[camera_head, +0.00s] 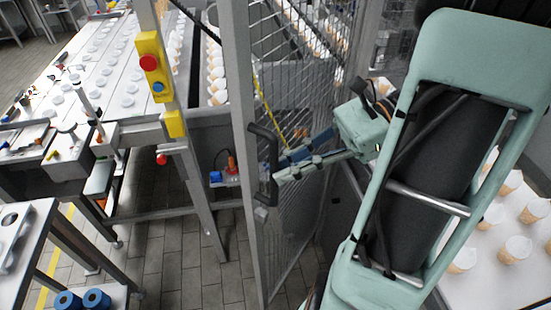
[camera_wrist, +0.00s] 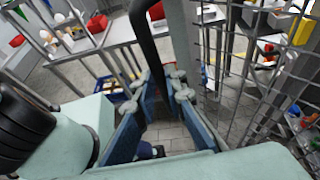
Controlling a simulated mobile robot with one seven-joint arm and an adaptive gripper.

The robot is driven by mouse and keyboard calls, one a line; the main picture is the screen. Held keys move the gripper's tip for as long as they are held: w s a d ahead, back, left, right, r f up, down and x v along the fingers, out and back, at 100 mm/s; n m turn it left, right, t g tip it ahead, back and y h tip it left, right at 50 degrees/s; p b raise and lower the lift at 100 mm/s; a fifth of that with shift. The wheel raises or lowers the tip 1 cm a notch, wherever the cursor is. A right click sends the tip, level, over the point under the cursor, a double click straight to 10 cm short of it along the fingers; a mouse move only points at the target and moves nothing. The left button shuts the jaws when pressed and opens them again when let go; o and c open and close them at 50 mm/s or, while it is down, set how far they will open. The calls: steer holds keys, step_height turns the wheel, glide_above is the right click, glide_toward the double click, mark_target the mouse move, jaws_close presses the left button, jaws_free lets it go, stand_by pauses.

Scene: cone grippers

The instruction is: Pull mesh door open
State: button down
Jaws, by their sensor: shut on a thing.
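The mesh door (camera_head: 290,75) has a grey metal frame and wire mesh, and its handle-side edge runs down the middle of the head view. A gap shows in the picture between that edge and the post with the yellow button box. A black bar handle (camera_head: 262,150) is fixed to the door's frame. My gripper (camera_head: 276,166) comes in from the right and is shut on the handle. In the wrist view the handle (camera_wrist: 149,55) runs down between the blue-padded fingers of my gripper (camera_wrist: 164,85). Its lower part is partly hidden by the fingers.
A yellow box with red and blue buttons (camera_head: 151,73) is on a slanted post at left. Worktables (camera_head: 85,110) with white parts stand behind it. A grey table (camera_head: 35,225) is at lower left. Tiled floor (camera_head: 180,255) is clear before the door. Cones lie at right (camera_head: 515,250).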

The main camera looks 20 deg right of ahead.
steer(key=shift+d, duration=0.25)
steer(key=c, duration=2)
jaws_free()
steer(key=shift+w+d, duration=0.1)
steer(key=shift+d, duration=0.1)
steer(key=shift+o, duration=0.2)
steer(key=shift+a, duration=0.15)
step_height(320, 180, up, 10)
